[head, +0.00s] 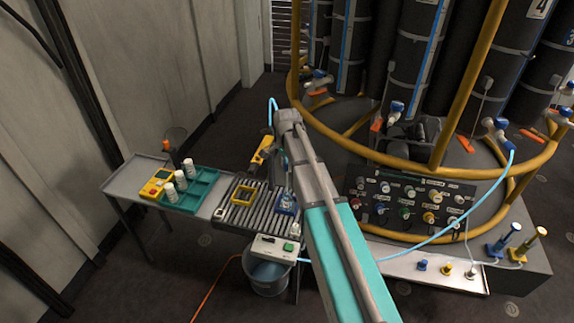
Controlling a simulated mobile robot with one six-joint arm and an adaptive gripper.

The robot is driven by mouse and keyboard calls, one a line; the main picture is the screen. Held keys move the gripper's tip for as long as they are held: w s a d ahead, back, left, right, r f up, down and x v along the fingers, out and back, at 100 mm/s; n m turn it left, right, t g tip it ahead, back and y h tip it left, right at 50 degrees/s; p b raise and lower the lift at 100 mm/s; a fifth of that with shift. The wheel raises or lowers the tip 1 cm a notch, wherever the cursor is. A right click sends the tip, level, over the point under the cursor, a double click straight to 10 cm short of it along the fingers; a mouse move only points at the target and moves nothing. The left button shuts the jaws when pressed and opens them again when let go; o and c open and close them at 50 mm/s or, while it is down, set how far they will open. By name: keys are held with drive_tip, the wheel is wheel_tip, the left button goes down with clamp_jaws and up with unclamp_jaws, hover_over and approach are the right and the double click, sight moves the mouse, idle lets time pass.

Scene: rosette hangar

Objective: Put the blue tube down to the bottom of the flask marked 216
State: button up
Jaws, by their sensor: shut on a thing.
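My arm reaches up from the bottom of the head view and bends down over the roller table. My gripper (284,167) is small and partly hidden beside the arm link. It is shut, apparently on the blue tube, but the grip itself is not clear. A light blue loop of tube (271,104) shows left of my wrist. A small blue item (287,202) stands below my gripper on the rollers; I cannot tell whether it holds a flask. White bottles (180,180) stand in a teal tray (206,188). No marking 216 is readable, and the tube's lower end is not discernible.
The roller table (242,215) bears a yellow frame (243,195). A white control box (274,247) is at its front edge, above a bucket (266,277). A pale blue hose (440,236) runs to the right. A valve panel (410,203) and yellow rails (360,147) stand close by.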

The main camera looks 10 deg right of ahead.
drive_tip(key=shift+f+b, duration=0.4)
drive_tip(key=shift+f, duration=0.05)
drive_tip(key=shift+f+b, duration=1.35)
drive_tip(key=shift+b, duration=0.05)
drive_tip(key=shift+f+b, duration=0.3)
drive_tip(key=shift+f+b, duration=1.75)
drive_tip(key=shift+f, duration=0.05)
drive_tip(key=shift+f+b, duration=0.4)
drive_tip(key=shift+b, duration=0.05)
idle(0.4)
drive_tip(key=o, duration=1)
